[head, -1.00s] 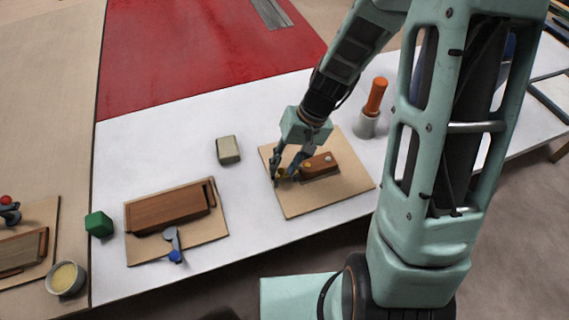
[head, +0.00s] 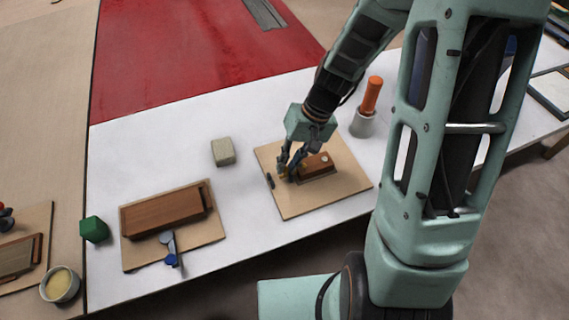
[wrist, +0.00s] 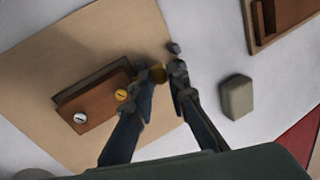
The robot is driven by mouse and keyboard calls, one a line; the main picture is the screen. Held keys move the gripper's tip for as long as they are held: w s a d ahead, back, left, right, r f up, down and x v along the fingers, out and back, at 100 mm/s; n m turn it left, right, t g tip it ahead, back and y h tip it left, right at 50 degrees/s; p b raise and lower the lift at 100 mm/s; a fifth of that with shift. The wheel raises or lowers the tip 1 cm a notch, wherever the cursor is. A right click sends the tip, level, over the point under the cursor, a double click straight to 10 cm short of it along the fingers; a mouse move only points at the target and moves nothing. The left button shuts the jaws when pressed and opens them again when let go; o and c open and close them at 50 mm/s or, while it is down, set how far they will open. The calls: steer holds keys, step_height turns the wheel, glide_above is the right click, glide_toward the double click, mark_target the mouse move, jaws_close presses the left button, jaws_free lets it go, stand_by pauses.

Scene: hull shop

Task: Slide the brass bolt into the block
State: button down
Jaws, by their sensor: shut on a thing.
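How deep the bolt sits in the block is hidden. A brass-coloured head and a silver slotted head show on the block. In the head view my gripper (head: 286,173) is at the left end of the block (head: 316,167), low over the tan board (head: 338,192). The fingers mostly cover the bolt there.
A small dark peg (head: 269,181) stands on the board left of my gripper. A grey-green block (head: 223,152) lies further left. An orange-handled tool (head: 372,95) stands in a pale cup behind. Another board with a brown box (head: 165,214) and blue-ended lever (head: 172,260) is at left.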

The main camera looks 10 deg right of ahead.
steer(key=c, duration=1.9)
jaws_free()
steer(key=shift+w+d, duration=0.1)
steer(key=shift+d, duration=0.2)
steer(key=shift+a, duration=0.1)
